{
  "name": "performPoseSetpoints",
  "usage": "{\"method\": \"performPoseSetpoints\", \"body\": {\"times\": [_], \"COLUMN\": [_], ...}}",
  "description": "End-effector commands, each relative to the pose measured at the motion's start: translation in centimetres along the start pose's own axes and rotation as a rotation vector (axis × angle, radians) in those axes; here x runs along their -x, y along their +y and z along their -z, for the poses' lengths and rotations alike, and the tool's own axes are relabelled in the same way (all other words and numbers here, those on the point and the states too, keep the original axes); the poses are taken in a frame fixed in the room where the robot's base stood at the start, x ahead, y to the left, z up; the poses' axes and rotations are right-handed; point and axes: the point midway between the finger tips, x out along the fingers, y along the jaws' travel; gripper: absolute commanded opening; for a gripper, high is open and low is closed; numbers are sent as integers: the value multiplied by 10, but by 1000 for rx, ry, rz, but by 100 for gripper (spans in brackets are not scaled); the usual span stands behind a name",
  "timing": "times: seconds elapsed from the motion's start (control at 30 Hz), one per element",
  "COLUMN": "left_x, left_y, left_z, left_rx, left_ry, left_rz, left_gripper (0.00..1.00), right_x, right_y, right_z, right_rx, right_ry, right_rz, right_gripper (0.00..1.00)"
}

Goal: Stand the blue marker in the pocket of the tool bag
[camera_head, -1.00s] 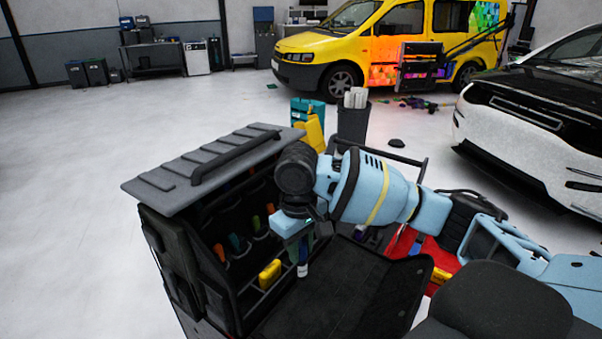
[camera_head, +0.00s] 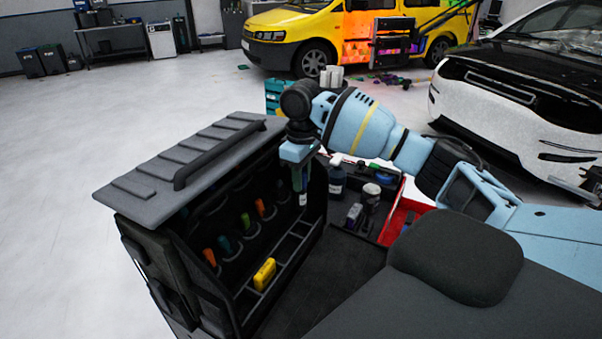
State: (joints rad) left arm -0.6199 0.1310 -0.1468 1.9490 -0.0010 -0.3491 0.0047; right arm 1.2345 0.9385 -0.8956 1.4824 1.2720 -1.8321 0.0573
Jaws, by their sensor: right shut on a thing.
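The tool bag (camera_head: 160,262) is dark, stands open in the lower left, and has a grey ribbed top with a handle. A row of pockets along its inner wall holds several tools with orange, green and teal handles. My right gripper (camera_head: 299,166) is shut on the blue marker (camera_head: 302,183), which hangs roughly upright with its white end down. The marker is in front of the far right end of the pocket row. From here I cannot tell how far it is from the pockets. My left gripper is not in view.
A yellow block (camera_head: 264,273) sits in a divided strip below the pockets. A yellow van (camera_head: 310,38) and a white car (camera_head: 520,110) are beyond, with open floor on the left.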

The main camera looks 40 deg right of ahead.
Motion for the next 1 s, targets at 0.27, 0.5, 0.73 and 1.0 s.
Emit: {"method": "performPoseSetpoints", "body": {"times": [0.27, 0.5, 0.73, 1.0], "left_x": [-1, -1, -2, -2], "left_y": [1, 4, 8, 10], "left_z": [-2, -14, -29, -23], "left_rx": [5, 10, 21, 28], "left_ry": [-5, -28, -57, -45], "left_rz": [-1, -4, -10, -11], "left_gripper": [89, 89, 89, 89], "right_x": [-25, -49, -68, -82], "right_y": [0, 0, -1, 0], "right_z": [-1, -1, -1, 0], "right_rx": [-1, 0, 1, -1], "right_ry": [-3, -6, -6, -1], "right_rz": [0, 0, 1, 0], "right_gripper": [3, 3, 3, 3]}}
